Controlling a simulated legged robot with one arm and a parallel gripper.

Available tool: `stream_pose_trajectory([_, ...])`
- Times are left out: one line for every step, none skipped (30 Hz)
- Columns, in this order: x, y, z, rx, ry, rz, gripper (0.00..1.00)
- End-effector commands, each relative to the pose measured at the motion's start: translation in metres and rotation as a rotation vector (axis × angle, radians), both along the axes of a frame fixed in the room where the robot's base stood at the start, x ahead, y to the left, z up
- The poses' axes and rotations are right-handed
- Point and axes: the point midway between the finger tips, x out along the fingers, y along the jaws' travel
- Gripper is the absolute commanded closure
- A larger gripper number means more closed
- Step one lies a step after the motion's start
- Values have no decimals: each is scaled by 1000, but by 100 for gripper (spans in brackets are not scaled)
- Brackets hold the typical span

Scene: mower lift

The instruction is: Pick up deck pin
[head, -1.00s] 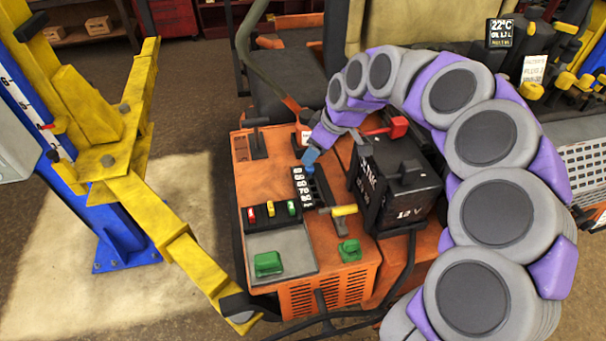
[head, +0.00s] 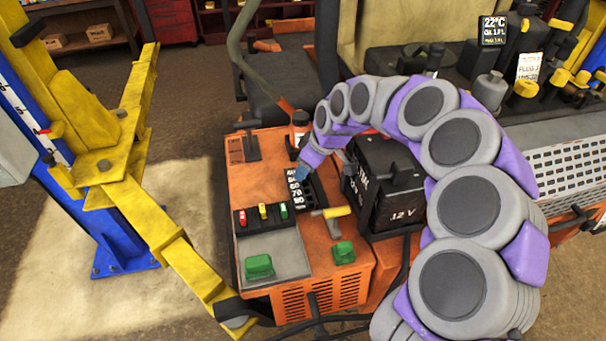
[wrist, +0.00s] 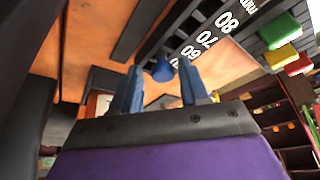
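In the head view the scale (head: 297,193) lies on the orange mower body, and my blue fingertips hide the pin there. My gripper (head: 302,173) is over the far end of the scale. In the wrist view my gripper (wrist: 160,80) has its two blue fingers apart, one on each side of the knob. I cannot tell whether they touch it.
A black 12 V battery (head: 385,185) stands right of the scale, under my arm. A yellow lift arm (head: 150,220) stands at the left.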

Motion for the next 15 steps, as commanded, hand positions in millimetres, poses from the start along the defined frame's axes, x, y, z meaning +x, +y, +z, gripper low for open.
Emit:
stream_pose_trajectory([0, 1, 0, -1, 0, 0, 61])
stream_pose_trajectory([0, 2, 0, -2, -1, 1, 64])
stream_pose_trajectory([0, 3, 0, -2, 0, 1, 67])
stream_pose_trajectory([0, 3, 0, -3, -1, 0, 70])
stream_pose_trajectory([0, 4, 0, -3, -1, 0, 73])
stream_pose_trajectory([0, 4, 0, -3, -1, 0, 77])
stream_pose_trajectory([0, 4, 0, -3, -1, 0, 80])
stream_pose_trajectory([0, 4, 0, -3, -1, 0, 83])
stream_pose_trajectory([0, 4, 0, -3, -1, 1, 86])
stream_pose_trajectory([0, 4, 0, -3, -1, 0, 89])
stream_pose_trajectory([0, 4, 0, -3, -1, 0, 92])
stream_pose_trajectory([0, 4, 0, -3, -1, 0, 96])
stream_pose_trajectory([0, 4, 0, -2, 0, 1, 99])
stream_pose_trajectory([0, 4, 0, -2, 0, 1, 100])
stream_pose_trajectory([0, 4, 0, -2, -1, 1, 100])
